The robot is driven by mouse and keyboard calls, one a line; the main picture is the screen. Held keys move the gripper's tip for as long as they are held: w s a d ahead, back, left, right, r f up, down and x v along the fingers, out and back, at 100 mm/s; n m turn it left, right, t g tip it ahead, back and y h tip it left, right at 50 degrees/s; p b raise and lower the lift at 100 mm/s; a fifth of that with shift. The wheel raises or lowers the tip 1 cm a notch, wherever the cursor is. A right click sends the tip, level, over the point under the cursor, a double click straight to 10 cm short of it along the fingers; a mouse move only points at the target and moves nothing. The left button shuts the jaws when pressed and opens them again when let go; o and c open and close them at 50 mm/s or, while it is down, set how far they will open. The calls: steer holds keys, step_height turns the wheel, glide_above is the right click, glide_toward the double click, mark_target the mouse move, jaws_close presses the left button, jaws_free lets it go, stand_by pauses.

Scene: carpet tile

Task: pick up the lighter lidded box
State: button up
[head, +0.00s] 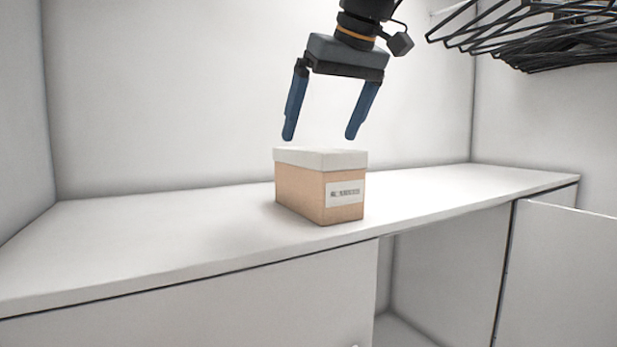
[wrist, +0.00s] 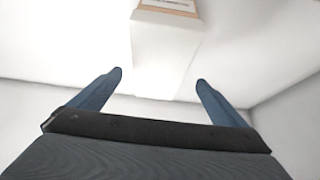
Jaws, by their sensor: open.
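One lidded box (head: 312,190) stands upright on a white shelf, with a tan body, a white lid (head: 320,159) and a printed label on its front. No second box shows to compare it with. My gripper (head: 318,138) is open and empty, pointing down just above the lid, with its two blue fingers spread. In the wrist view, the box's white lid (wrist: 165,50) lies beyond and between the fingertips (wrist: 160,75), and a strip of the tan side with the label shows at the top edge. The fingers appear apart from the box.
The white shelf (head: 130,240) is clear on both sides of the box and ends at a front edge. Black hangers (head: 530,35) hang at the upper right. White walls close in the back and sides. An open compartment and a panel (head: 560,260) lie below right.

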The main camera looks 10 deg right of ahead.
steer(key=shift+p+x, duration=1.45)
steer(key=shift+x, duration=1.65)
steer(key=shift+w, duration=0.15)
steer(key=shift+c, duration=0.3)
steer(key=shift+r, duration=0.1)
steer(key=c, duration=2)
steer(key=shift+c, duration=0.2)
steer(key=shift+r, duration=0.2)
